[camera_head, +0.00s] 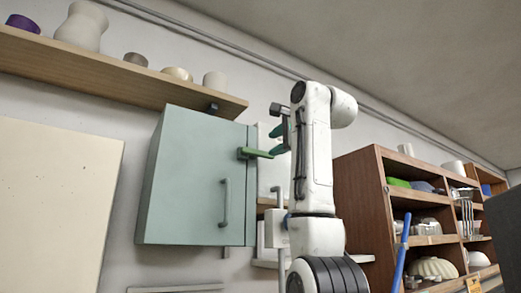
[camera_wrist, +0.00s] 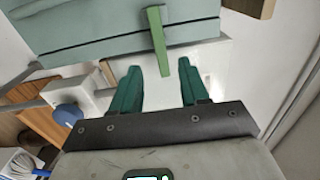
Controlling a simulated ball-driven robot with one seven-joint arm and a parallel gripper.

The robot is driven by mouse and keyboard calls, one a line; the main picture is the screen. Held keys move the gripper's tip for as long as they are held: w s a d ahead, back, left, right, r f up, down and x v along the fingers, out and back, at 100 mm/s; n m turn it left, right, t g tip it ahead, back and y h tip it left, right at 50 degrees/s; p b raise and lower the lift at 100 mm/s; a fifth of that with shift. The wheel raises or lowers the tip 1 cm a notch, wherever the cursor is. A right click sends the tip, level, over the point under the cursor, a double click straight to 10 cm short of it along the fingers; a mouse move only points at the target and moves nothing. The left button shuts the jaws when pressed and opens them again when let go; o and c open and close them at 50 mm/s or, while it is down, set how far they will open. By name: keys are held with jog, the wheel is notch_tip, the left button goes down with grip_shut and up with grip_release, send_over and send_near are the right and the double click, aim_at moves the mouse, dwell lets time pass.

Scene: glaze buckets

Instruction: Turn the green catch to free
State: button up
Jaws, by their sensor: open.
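The green catch (camera_head: 256,153) is a small bar on the pale blue-green wall cabinet (camera_head: 190,180). In the head view it lies roughly level at the upper right of the cabinet front and sticks out past its right edge. In the wrist view the catch (camera_wrist: 158,42) crosses the dark seam of the cabinet, and its free end points down toward my gripper. My gripper (camera_wrist: 161,80) is open and empty, its green fingers on either side of the line of the catch's end. In the head view my gripper (camera_head: 277,141) is just right of the catch. I see no clear contact.
A grey bar handle (camera_head: 224,203) is on the cabinet front. A shelf (camera_head: 120,72) with pots runs above the cabinet at left. A brown shelf unit (camera_head: 361,205) with bowls stands at right. A pale board (camera_head: 55,215) is at left.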

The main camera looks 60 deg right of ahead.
aim_at(260, 153)
jog(key=p+x, duration=0.3)
jog(key=x, duration=0.5)
jog(key=shift+s, duration=0.1)
grip_shut()
